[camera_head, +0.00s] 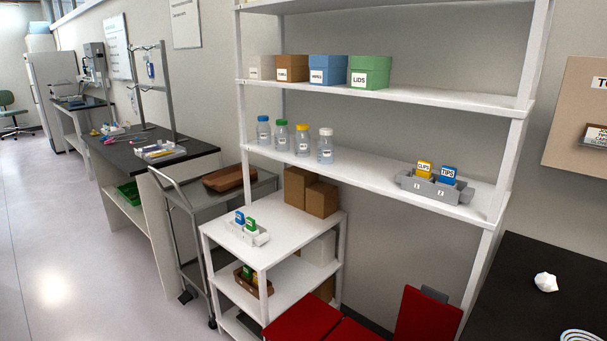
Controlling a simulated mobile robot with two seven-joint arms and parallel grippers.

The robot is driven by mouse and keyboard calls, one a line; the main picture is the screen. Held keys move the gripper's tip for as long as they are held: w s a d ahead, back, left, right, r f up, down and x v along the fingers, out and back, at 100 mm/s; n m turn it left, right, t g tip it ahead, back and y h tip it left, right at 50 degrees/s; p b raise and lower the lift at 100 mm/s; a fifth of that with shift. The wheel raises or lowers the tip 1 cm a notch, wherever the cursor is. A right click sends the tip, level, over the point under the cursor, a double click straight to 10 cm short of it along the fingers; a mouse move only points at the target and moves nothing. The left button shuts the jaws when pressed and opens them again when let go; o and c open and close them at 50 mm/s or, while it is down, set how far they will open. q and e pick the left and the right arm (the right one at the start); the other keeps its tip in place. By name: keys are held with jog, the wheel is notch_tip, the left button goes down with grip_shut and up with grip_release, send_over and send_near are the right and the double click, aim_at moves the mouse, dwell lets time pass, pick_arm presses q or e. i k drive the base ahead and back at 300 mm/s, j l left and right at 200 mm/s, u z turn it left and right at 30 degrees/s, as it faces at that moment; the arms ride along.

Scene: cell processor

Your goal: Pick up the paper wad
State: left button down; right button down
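A small crumpled white paper wad (545,282) lies on the black tabletop (510,312) at the right of the head view.
A white coiled item (580,337) is cut off at the bottom right edge. Left of the black table stand red surfaces (303,318), one like a chair back (428,314). A white shelf unit (385,172) holds bottles, boxes and a grey rack. Open floor (60,250) lies at the left.

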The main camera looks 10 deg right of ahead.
aim_at(545, 282)
jog(key=z, duration=1.7)
